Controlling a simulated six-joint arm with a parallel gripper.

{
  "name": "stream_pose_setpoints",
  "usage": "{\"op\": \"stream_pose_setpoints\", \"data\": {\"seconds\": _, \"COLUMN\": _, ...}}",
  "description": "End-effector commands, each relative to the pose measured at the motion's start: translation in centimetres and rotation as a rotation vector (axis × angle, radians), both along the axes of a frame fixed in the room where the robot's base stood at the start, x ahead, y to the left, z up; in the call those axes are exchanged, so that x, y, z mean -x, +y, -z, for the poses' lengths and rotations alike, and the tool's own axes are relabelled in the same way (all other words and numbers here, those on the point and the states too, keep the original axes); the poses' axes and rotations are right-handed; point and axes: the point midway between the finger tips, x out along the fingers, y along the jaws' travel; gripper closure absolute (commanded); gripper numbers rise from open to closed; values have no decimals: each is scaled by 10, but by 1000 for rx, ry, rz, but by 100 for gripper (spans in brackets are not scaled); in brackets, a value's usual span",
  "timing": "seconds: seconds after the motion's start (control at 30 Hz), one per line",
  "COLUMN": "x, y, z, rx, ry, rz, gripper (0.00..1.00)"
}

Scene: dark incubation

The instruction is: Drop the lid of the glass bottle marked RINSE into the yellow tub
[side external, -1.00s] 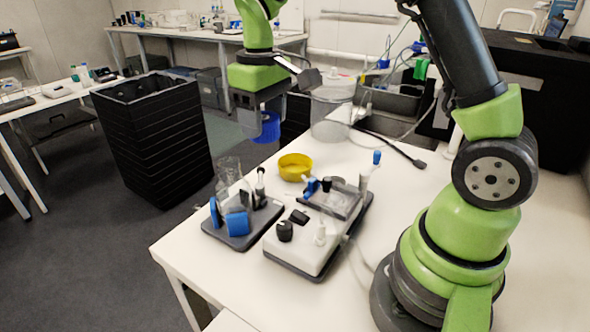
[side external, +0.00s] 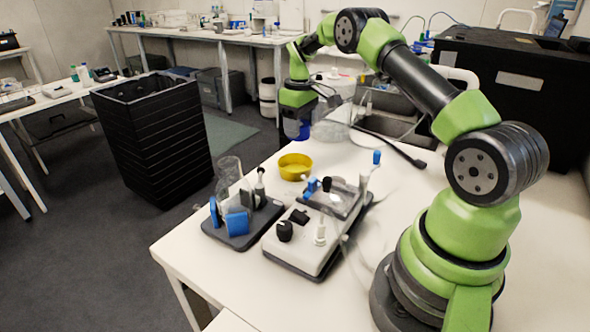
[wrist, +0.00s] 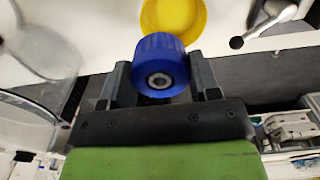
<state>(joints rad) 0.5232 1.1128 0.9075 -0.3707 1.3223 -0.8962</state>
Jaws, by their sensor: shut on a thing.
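My gripper (side external: 298,124) is shut on a blue lid (side external: 304,132) and holds it in the air, above and behind the yellow tub (side external: 295,167) in the side view. In the wrist view the ribbed blue lid (wrist: 161,66) sits between the two fingers, and the yellow tub (wrist: 174,16) shows just beyond it, partly covered by it. The tub stands on the white bench and looks empty. A large clear vessel (side external: 333,125) without a visible cap stands right of my gripper. I can read no RINSE marking on any glass.
A dark tray (side external: 240,240) with blue holders and a clear glass vessel (side external: 229,172) stands left of the tub. A white device (side external: 300,247) sits in front. A black bin (side external: 155,140) stands on the floor at left. Open bench lies right of the device.

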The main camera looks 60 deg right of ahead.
Motion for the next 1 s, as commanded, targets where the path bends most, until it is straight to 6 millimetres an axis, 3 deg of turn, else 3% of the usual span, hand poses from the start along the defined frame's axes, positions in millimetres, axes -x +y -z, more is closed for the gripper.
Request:
{"op": "stream_pose_setpoints", "data": {"seconds": 0.23, "x": 0, "y": 0, "z": 23, "rx": 0, "ry": 0, "rz": 0, "gripper": 65}}
{"op": "stream_pose_setpoints", "data": {"seconds": 0.57, "x": 0, "y": 0, "z": 26, "rx": 0, "ry": -2, "rz": 0, "gripper": 65}}
{"op": "stream_pose_setpoints", "data": {"seconds": 0.6, "x": 0, "y": 0, "z": 26, "rx": 0, "ry": -2, "rz": 0, "gripper": 42}}
{"op": "stream_pose_setpoints", "data": {"seconds": 0.73, "x": 0, "y": 0, "z": 26, "rx": 0, "ry": -2, "rz": 0, "gripper": 14}}
{"op": "stream_pose_setpoints", "data": {"seconds": 1.0, "x": 0, "y": 0, "z": 25, "rx": 1, "ry": -2, "rz": 0, "gripper": 14}}
